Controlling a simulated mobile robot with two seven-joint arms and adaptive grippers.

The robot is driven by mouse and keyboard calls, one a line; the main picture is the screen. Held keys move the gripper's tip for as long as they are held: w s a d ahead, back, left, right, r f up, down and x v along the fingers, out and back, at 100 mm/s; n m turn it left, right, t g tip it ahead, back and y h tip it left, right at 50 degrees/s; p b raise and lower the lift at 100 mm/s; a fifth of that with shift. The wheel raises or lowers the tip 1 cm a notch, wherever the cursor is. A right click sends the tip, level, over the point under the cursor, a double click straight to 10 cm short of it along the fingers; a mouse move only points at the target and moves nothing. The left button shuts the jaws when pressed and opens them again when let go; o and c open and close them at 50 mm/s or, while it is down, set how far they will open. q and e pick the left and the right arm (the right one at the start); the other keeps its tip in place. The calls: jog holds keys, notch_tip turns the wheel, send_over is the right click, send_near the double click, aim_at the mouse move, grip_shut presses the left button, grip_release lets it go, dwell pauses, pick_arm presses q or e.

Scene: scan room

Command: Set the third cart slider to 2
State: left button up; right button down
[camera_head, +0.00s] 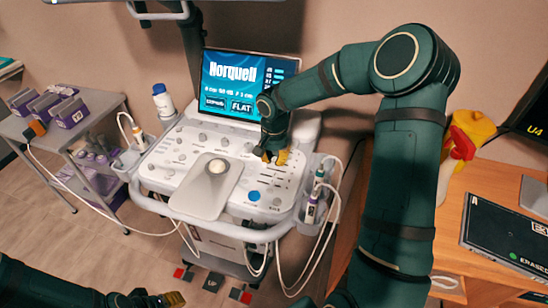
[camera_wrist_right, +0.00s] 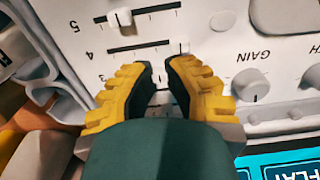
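The grey cart console (camera_head: 178,178) carries a bank of sliders (camera_head: 264,182) on its right half.
A GAIN knob (camera_wrist_right: 251,84) sits beside the sliders. The lit screen (camera_head: 245,85) stands behind the console. Probes (camera_head: 315,195) with cables hang at its right side. A wooden desk (camera_head: 485,215) is right; a grey trolley (camera_head: 85,130) is left.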

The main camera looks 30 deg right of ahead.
jog(key=shift+d, duration=0.1)
jog(key=shift+s+d, duration=0.6)
jog(key=shift+s, duration=0.15)
jog(key=c, duration=1)
grip_release()
jog(key=shift+o, duration=0.2)
jog(key=shift+r, duration=0.15)
notch_tip(320, 180, up, 12)
